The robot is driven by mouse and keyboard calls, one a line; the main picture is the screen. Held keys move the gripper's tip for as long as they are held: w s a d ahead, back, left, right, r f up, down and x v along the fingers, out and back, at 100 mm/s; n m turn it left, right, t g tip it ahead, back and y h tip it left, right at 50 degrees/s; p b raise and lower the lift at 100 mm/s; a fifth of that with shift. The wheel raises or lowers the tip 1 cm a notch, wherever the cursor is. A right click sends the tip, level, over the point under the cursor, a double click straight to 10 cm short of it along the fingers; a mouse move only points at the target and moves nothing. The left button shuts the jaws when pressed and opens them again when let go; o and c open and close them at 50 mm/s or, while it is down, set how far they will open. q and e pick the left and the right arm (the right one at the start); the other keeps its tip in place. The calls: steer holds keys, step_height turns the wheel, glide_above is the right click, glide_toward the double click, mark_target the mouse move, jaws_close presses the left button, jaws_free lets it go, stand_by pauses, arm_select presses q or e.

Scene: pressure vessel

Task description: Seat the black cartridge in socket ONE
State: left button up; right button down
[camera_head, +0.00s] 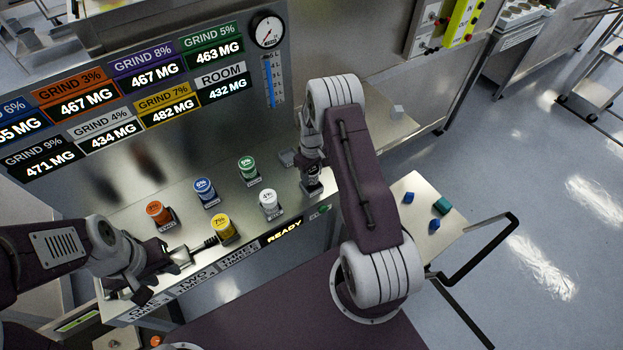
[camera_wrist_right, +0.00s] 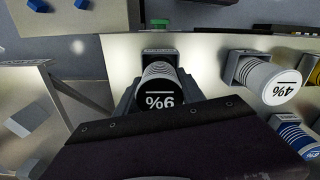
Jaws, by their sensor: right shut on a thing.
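The black 9% cartridge (camera_wrist_right: 160,95) stands between the fingers of my right gripper (camera_wrist_right: 158,98) in the right wrist view, with a small labelled holder at its base. In the head view the black cartridge (camera_head: 312,186) is partly hidden by my right gripper (camera_head: 311,170), at the right end of the steel counter. My right gripper is shut on it. The label of socket ONE (camera_head: 143,297) is on the counter's front edge at left; the socket itself is hidden by my left arm. My left gripper (camera_head: 180,258) is low above the counter there; its finger gap is unclear.
Orange (camera_head: 158,213), blue (camera_head: 204,190), green (camera_head: 247,167), yellow (camera_head: 223,227) and white (camera_head: 269,203) cartridges stand in holders on the counter. A READY display (camera_head: 284,230) is on the front. A side tray (camera_head: 418,193) at right holds blue and green blocks.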

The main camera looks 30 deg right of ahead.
steer(key=shift+w+d+r+b, duration=0.2)
steer(key=shift+d+r+b, duration=0.15)
steer(key=shift+r, duration=0.25)
steer(key=shift+w+d+r+b, duration=0.25)
steer(key=shift+r+b, duration=0.1)
steer(key=shift+r, duration=0.2)
steer(key=w+d+r+b, duration=0.3)
steer(key=w+d+r, duration=0.2)
steer(key=d, duration=0.4)
steer(key=shift+r, duration=0.8)
steer(key=shift+a, duration=0.15)
